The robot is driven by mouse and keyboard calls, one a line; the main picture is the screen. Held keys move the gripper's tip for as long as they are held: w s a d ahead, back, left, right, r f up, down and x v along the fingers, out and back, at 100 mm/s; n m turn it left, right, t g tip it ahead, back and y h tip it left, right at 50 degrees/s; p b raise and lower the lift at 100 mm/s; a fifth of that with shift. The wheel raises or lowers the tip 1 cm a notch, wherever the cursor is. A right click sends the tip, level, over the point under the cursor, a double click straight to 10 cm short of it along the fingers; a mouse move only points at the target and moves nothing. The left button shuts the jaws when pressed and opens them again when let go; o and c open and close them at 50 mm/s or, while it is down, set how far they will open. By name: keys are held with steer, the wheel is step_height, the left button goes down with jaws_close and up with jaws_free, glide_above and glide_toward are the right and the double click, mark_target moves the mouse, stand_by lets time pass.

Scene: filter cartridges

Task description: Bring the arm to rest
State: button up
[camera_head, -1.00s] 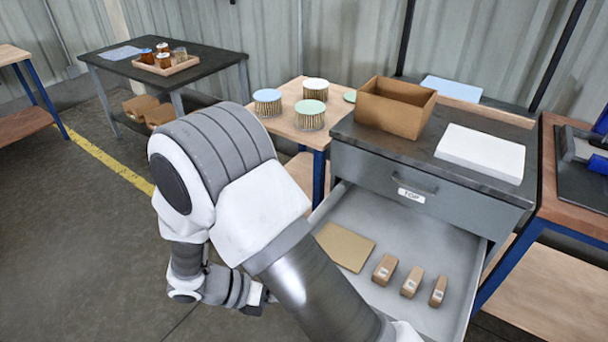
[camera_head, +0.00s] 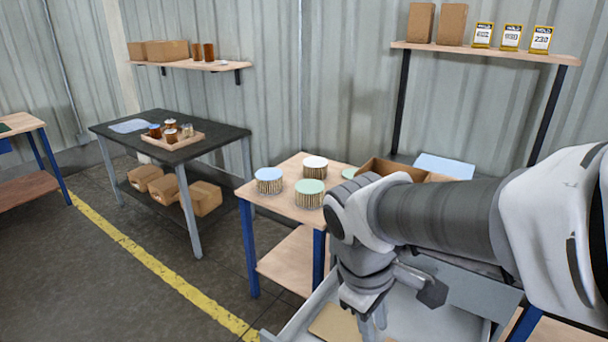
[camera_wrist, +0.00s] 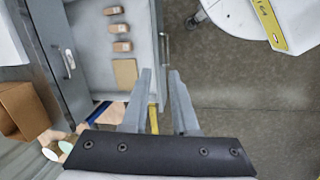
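My gripper (camera_head: 374,322) points down over the open drawer's near-left part in the head view. In the wrist view my gripper (camera_wrist: 160,72) has its two fingers apart, with nothing between them. The drawer (camera_head: 295,325) holds a flat tan card (camera_wrist: 125,72) and three small brown boxes (camera_wrist: 119,28), seen in the wrist view.
Filter cartridges with blue (camera_head: 268,180), white (camera_head: 315,167) and green (camera_head: 309,193) tops stand on a wooden table left of my arm. An open cardboard box (camera_head: 385,168) is partly behind my arm. A dark table (camera_head: 200,150) stands back left. The floor at left is clear.

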steer(key=s+d+r+m+t+y+p, duration=0.1)
steer(key=s+r+m+t, duration=0.1)
steer(key=r+m, duration=0.2)
steer(key=s+d+r+m+t+y+p, duration=0.1)
steer(key=s+d+r+m+t, duration=0.1)
steer(key=r+m, duration=0.3)
steer(key=shift+d+t, duration=0.3)
steer(key=shift+t, duration=0.1)
steer(key=shift+d+r, duration=0.1)
steer(key=shift+d, duration=0.05)
stand_by(0.8)
